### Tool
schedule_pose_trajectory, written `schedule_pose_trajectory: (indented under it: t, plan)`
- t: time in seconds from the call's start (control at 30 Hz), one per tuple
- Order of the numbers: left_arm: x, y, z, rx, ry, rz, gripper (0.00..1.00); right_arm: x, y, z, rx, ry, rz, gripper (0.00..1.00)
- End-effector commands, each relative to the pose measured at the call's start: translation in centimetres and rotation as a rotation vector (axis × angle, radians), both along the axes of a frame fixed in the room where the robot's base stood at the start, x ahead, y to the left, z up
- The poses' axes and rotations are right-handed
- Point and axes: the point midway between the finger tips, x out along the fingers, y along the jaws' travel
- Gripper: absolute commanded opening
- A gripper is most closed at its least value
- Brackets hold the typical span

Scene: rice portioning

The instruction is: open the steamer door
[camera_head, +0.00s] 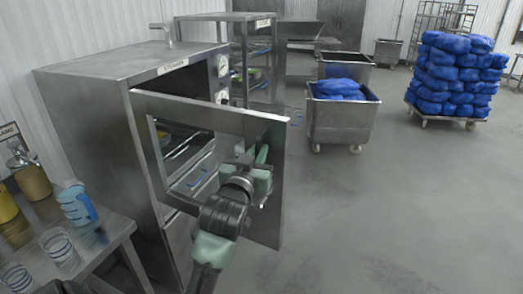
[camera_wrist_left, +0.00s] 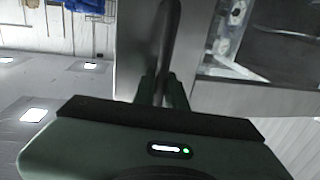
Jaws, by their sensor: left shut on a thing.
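The steamer (camera_head: 100,75) is a tall steel cabinet at the left in the head view. Its door (camera_head: 268,215), a steel frame with a window, stands partly open, swung out from the cabinet. Shelves inside show through the window and the gap. My left gripper (camera_head: 259,160) is at the door's outer side near its free edge. In the left wrist view it is shut on the dark upright door handle (camera_wrist_left: 170,35), which runs between the fingers. In the head view the gripper hides most of the handle. My right gripper is not in view.
A steel table (camera_head: 115,228) with cups, a blue-labelled bottle (camera_head: 77,205) and jars stands at the left. A wheeled steel bin (camera_head: 340,122) holds blue bags. A cart of stacked blue bags (camera_head: 455,80) stands farther right. The floor (camera_head: 400,210) right of the door is clear.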

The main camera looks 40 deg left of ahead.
Motion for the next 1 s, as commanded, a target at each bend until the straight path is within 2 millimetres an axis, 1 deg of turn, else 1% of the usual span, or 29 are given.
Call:
schedule_pose_trajectory:
  t: [0.03,0.37,0.4,0.77,0.87,1.0]
  plan:
    - [-0.1,0.1,0.5,0.005,-0.011,0.001,0.0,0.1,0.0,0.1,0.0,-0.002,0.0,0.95]
    - [-0.1,0.1,0.5,0.005,-0.011,0.001,0.0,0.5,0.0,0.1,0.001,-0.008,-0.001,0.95]
    - [-0.1,0.1,0.5,0.005,-0.011,0.001,0.21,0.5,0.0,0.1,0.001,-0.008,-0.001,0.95]
    - [-0.3,-0.1,0.1,0.002,-0.005,0.0,0.21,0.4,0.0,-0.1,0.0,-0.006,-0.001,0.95]
    - [-1.3,-0.5,-0.1,0.002,-0.006,-0.001,0.21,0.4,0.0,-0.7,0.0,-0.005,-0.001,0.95]
    - [-3.6,-1.4,-0.2,0.002,-0.007,-0.001,0.21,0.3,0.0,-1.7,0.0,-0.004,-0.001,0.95]
